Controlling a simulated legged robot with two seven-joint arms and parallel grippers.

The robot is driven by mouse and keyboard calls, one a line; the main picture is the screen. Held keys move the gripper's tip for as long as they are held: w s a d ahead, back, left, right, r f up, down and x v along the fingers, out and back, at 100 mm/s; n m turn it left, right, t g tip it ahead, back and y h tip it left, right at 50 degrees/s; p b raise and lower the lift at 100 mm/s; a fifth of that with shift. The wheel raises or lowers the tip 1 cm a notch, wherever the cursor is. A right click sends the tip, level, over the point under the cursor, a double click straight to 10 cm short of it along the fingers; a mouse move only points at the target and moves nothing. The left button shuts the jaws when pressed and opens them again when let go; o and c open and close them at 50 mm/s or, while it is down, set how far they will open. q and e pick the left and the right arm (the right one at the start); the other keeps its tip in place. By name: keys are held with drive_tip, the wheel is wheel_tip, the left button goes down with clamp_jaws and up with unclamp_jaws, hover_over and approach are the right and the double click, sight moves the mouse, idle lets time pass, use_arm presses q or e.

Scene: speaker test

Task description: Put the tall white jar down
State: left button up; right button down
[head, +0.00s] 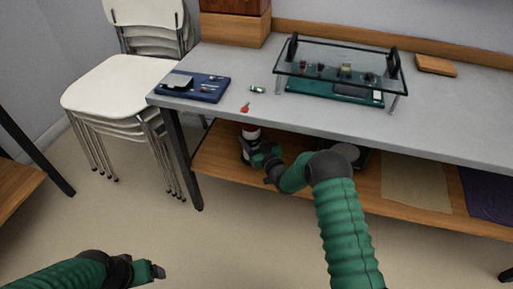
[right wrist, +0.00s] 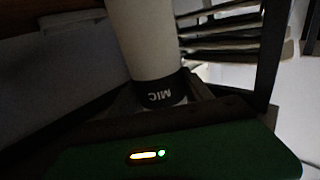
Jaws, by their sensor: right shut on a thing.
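The tall white jar (right wrist: 145,40) fills the upper middle of the right wrist view. It has a black band near the gripper, marked with letters that read upside down as "MIC". My right gripper (head: 252,151) is shut on the jar, between the tabletop and the wooden lower shelf. Whether the jar touches the shelf is hidden. My left gripper (head: 157,271) is low at the bottom left, away from the table; its finger gap is unclear.
The grey tabletop (head: 430,125) overhangs the wooden lower shelf (head: 215,160). A dark table leg (head: 186,165) stands left of my right gripper. A beige mat (head: 415,187) and a purple mat (head: 487,194) lie farther right. White stacked chairs (head: 115,85) stand left.

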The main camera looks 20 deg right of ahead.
sight(255, 147)
drive_tip(key=shift+w+b, duration=0.3)
drive_tip(key=shift+w, duration=0.1)
wheel_tip(255, 147, down, 3)
drive_tip(key=shift+f+b, duration=0.2)
drive_tip(key=shift+b, duration=0.95)
drive_tip(key=shift+s+r, duration=0.1)
drive_tip(key=shift+r, duration=0.05)
drive_tip(key=shift+c, duration=2.2)
unclamp_jaws()
drive_tip(key=shift+s, duration=0.1)
